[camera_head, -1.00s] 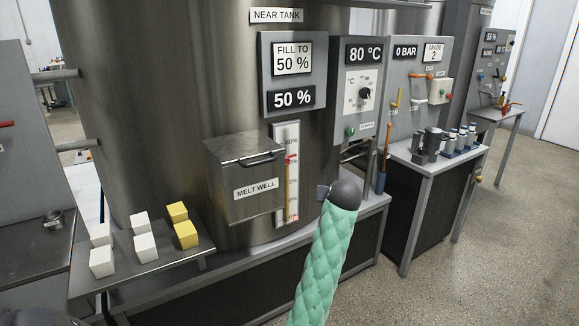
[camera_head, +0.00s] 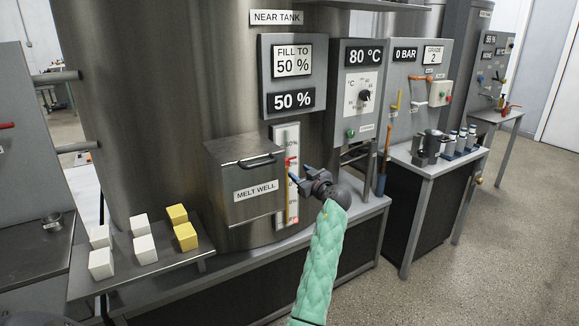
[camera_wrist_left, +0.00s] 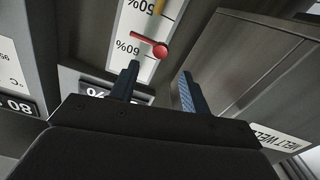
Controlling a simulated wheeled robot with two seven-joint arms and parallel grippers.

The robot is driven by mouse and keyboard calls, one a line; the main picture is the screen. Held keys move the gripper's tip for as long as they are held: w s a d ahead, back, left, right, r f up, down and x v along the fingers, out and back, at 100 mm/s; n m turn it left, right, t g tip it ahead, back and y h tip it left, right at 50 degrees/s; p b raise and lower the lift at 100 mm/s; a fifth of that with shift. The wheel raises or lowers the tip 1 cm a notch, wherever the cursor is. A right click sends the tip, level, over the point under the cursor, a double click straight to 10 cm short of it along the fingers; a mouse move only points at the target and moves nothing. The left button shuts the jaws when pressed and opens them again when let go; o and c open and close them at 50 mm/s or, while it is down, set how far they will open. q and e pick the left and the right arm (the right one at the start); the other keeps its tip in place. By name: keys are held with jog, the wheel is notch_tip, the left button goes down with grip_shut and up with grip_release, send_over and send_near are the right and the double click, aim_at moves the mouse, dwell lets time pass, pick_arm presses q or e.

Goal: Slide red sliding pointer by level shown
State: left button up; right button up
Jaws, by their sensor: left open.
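The red sliding pointer (camera_head: 291,160) sits on the upper part of a white vertical level scale (camera_head: 279,133). In the left wrist view the pointer (camera_wrist_left: 160,51) has a round red knob on a short stem. Scale labels there are upside down. My left gripper (camera_head: 298,175) is open just in front of the scale, slightly below the pointer. In the left wrist view its two fingers (camera_wrist_left: 157,82) are apart, with the knob beyond the tips; I see no contact. A sign (camera_head: 292,62) reads "FILL TO 50 %" and a display (camera_head: 292,99) below reads "50 %". My right gripper is not in view.
The melt well box (camera_head: 245,185) stands left of the scale, close to one finger. An "80 °C" panel (camera_head: 350,130) is at the right. White and yellow cubes sit on a shelf (camera_head: 180,257) at the lower left. The floor (camera_head: 480,260) at right is clear.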

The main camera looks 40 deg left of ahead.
aim_at(287, 163)
pick_arm(q)
jog(key=p+x, duration=0.2)
jog(key=x, duration=0.4)
jog(key=shift+w+a+r, duration=0.1)
jog(key=shift+a, duration=0.05)
jog(key=shift+w+a, duration=0.25)
jog(key=shift+a, duration=0.4)
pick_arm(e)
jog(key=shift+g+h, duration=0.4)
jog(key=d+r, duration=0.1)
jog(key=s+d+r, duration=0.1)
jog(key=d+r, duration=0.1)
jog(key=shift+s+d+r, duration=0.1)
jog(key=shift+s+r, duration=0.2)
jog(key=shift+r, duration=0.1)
pick_arm(q)
jog(key=shift+c, duration=0.2)
grip_shut()
